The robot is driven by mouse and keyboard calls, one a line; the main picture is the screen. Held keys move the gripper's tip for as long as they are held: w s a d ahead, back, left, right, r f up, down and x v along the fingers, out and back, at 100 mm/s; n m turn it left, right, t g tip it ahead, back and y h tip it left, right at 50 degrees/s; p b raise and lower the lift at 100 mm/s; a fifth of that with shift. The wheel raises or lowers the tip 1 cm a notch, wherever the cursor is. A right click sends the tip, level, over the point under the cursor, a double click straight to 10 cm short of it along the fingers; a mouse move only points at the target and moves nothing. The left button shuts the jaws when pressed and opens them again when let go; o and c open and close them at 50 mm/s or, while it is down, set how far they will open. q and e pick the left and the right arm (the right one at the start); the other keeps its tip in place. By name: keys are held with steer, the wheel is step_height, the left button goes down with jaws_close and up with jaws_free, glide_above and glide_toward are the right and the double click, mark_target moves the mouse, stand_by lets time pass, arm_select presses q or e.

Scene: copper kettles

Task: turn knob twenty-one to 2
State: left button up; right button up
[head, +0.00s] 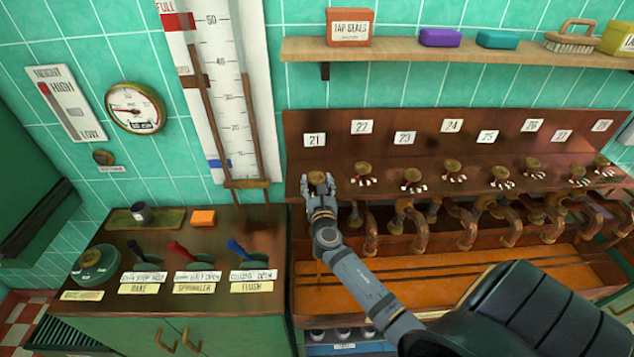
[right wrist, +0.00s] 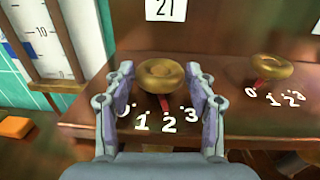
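Knob twenty-one (head: 317,178) is a round brass knob below the plate marked 21 (head: 315,140), at the left end of the brown tap bench. In the right wrist view the knob (right wrist: 160,74) has a red pointer (right wrist: 164,102) directed down at the 2 (right wrist: 169,125) or just left of it. The scale 0 to 3 runs in front of it. My right gripper (head: 319,187) has one finger on each side of the knob. In the right wrist view its fingers (right wrist: 160,75) stand apart with small gaps beside the knob. My left gripper is out of view.
Knob twenty-two (head: 362,168) stands close on the right, with more knobs and copper spouts further right. A cabinet with levers (head: 188,252) and an orange block (head: 203,217) is on the left. A tall gauge (head: 222,90) rises behind it.

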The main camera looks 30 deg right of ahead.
steer(key=shift+o, duration=1)
steer(key=shift+s, duration=0.1)
steer(key=v, duration=1.2)
